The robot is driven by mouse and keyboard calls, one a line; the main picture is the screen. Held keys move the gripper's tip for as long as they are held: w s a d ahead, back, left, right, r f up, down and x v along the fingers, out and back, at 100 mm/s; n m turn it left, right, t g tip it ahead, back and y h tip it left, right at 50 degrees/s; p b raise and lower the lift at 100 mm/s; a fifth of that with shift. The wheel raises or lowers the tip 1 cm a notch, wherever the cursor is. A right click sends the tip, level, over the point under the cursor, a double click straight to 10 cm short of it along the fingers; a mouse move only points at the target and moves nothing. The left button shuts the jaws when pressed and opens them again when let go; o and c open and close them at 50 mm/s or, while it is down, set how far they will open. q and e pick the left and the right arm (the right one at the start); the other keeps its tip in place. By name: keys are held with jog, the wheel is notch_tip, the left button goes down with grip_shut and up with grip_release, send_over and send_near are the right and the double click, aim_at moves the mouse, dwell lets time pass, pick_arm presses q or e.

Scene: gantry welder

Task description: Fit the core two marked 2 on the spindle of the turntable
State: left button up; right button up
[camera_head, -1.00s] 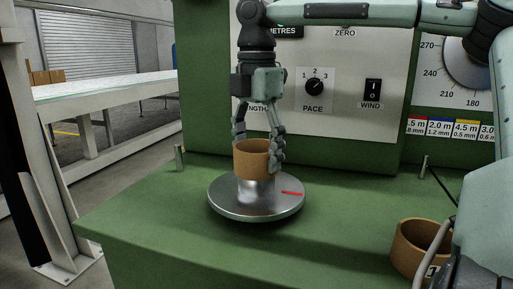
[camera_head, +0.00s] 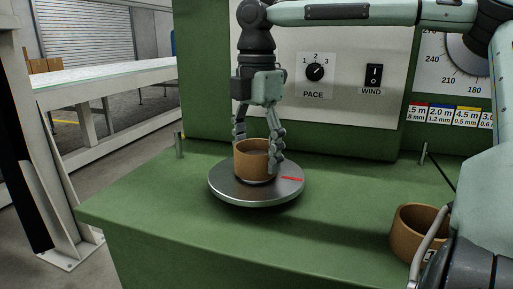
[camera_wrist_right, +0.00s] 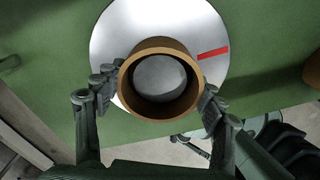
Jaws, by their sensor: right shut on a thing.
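My right gripper (camera_head: 258,152) points down and is shut on a brown cardboard-like core (camera_head: 252,165), a finger on either side of its wall. The core is upright around the spindle in the middle of the silver turntable (camera_head: 225,190). In the right wrist view, the grey spindle top (camera_wrist_right: 159,76) shows inside the core (camera_wrist_right: 133,100), between the fingers of the gripper (camera_wrist_right: 158,92). The core's bottom is at or very near the plate; I cannot tell if it touches. No number shows on this core. My left gripper is not in view.
A second brown core (camera_head: 407,240) stands at the right of the green bench (camera_head: 330,225), its label partly hidden by my arm. Short metal posts (camera_head: 179,146) stand on the bench. A control panel with a pace knob (camera_head: 315,72) and wind switch (camera_head: 373,75) rises behind.

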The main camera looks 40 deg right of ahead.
jog(key=shift+f, duration=0.25)
jog(key=o, duration=1.2)
notch_tip(320, 180, up, 12)
jog(key=shift+r, duration=0.1)
jog(key=shift+f, duration=0.2)
notch_tip(320, 180, down, 12)
jog(key=shift+r, duration=0.7)
jog(key=shift+f, duration=0.1)
